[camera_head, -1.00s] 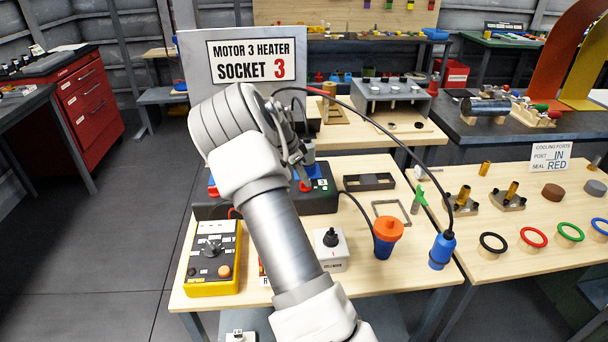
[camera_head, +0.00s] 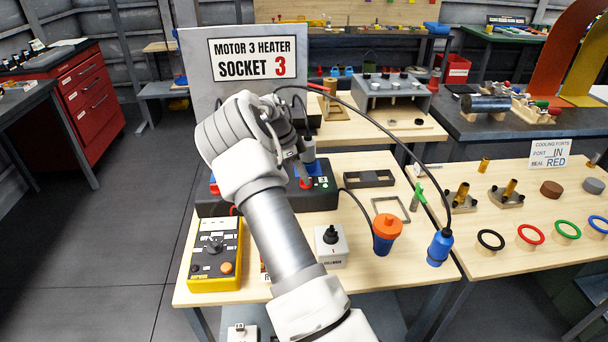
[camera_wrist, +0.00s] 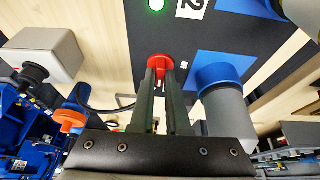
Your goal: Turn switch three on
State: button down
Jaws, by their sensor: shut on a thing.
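A black switch box (camera_head: 325,202) lies on the wooden table below the "Motor 3 heater, socket 3" sign (camera_head: 252,60). It also fills the top of the wrist view (camera_wrist: 130,30). My gripper (camera_wrist: 160,75) is shut on a red switch knob (camera_wrist: 158,48). The knob shows in the head view (camera_head: 305,184), where my wrist hides much of the box and the fingers. A lit green lamp (camera_wrist: 156,4) and a white label (camera_wrist: 192,7), which looks like a turned 2, are close to this knob. Other switches are hidden.
A grey plug with a blue collar (camera_wrist: 225,100) stands close right of my fingers in the wrist view. A yellow meter (camera_head: 215,257), a white knob box (camera_head: 331,246) and an orange-topped blue cup (camera_head: 385,235) stand nearer.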

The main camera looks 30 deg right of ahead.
jog(key=c, duration=0.9)
grip_release()
jog(key=p+v, duration=0.1)
jog(key=v, duration=1.6)
jog(key=shift+r, duration=0.2)
jog(key=shift+a, duration=0.1)
